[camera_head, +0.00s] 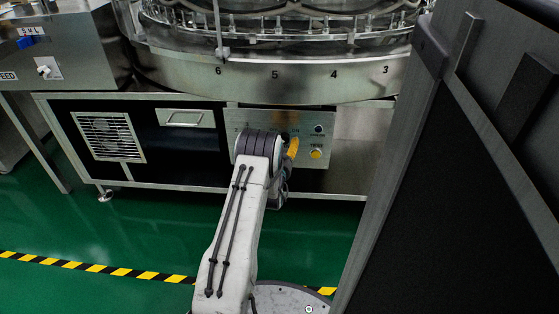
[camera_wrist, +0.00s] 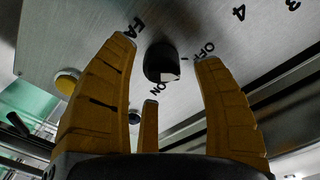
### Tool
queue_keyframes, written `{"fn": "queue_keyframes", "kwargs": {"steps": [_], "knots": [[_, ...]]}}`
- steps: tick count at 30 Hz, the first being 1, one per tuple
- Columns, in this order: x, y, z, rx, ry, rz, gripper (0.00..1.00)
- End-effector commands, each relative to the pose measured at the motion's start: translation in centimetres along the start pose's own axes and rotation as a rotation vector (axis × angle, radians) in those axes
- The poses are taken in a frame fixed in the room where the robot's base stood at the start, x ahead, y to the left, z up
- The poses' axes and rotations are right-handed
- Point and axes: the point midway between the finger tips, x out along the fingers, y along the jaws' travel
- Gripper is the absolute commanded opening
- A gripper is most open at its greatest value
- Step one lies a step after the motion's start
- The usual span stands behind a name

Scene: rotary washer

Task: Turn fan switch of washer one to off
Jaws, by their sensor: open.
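The fan switch (camera_wrist: 161,62) is a round black knob on a metal panel in the wrist view, with lettering reading FAN, OFF and ON around it. My gripper (camera_wrist: 165,52) is open, with its yellow fingers on either side of the knob. I cannot tell whether they touch it. A light facet shows on the knob's lower right side; which setting it points to is unclear. In the head view the control panel (camera_head: 325,165) sits under the rotary washer (camera_head: 300,75). My gripper (camera_head: 291,148) is in front of the panel, and my arm hides the knob.
A yellow button (camera_head: 316,154) and a small dark knob (camera_head: 319,129) are on the panel right of my gripper. The yellow button also shows in the wrist view (camera_wrist: 67,83). A vent grille (camera_head: 108,137) is to the left. A large dark cabinet (camera_head: 460,200) stands close on the right.

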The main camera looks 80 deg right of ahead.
Motion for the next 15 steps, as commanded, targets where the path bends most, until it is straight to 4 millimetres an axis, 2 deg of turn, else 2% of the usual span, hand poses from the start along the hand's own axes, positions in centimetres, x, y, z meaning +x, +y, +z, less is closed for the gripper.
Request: {"fn": "queue_keyframes", "kwargs": {"steps": [15], "knots": [[-7.3, 0.0, 0.0, 0.000, -0.001, 0.001, 0.61]]}}
